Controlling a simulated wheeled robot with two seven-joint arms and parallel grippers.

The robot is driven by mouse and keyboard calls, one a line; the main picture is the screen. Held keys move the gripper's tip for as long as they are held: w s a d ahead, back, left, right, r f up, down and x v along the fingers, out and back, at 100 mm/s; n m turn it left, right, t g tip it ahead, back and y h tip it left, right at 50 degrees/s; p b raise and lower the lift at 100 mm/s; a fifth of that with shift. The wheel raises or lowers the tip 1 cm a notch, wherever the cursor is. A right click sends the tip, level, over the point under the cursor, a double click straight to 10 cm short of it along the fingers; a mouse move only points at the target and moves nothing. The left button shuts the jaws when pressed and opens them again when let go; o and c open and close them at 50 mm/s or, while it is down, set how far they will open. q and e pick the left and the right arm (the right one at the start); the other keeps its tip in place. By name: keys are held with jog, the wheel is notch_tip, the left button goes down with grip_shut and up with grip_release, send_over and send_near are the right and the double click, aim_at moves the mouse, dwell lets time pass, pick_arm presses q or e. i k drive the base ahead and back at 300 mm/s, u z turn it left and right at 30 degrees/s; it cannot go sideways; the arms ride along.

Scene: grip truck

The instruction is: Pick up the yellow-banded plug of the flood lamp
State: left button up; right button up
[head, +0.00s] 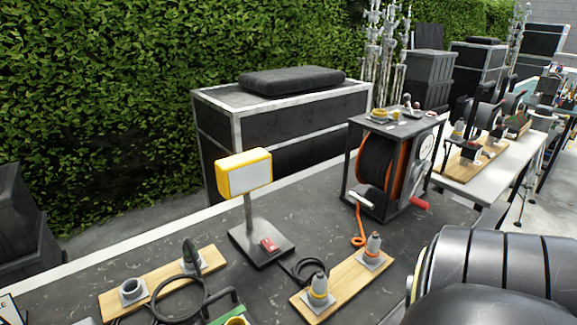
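The flood lamp (222,179) has a yellow housing on a post with a dark square base, standing on the dark table. A plug with a yellow band (319,287) stands upright in a grey holder on the near end of a wooden board (343,279). A black cable (300,270) loops between that plug and the lamp base. A similar plug with an orange band (374,244) stands at the board's far end. Neither of my grippers is in view. A large dark rounded part, probably my arm, fills the lower right.
A cable reel (378,164) with orange cable and a red handle stands behind the board. Another wooden board (199,262) at left carries a dark plug (191,254) and a grey socket (130,289). A green-handled item (228,308) is at the near edge. Table space left of the lamp is clear.

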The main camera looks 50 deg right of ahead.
aim_at(319, 280)
jog(key=k, duration=1.25)
jog(key=z, duration=0.25)
jog(key=i, duration=0.75)
jog(key=z, duration=1.1)
jog(key=i, duration=0.3)
jog(key=u, duration=1.55)
jog(key=k, duration=0.6)
jog(key=z, duration=0.75)
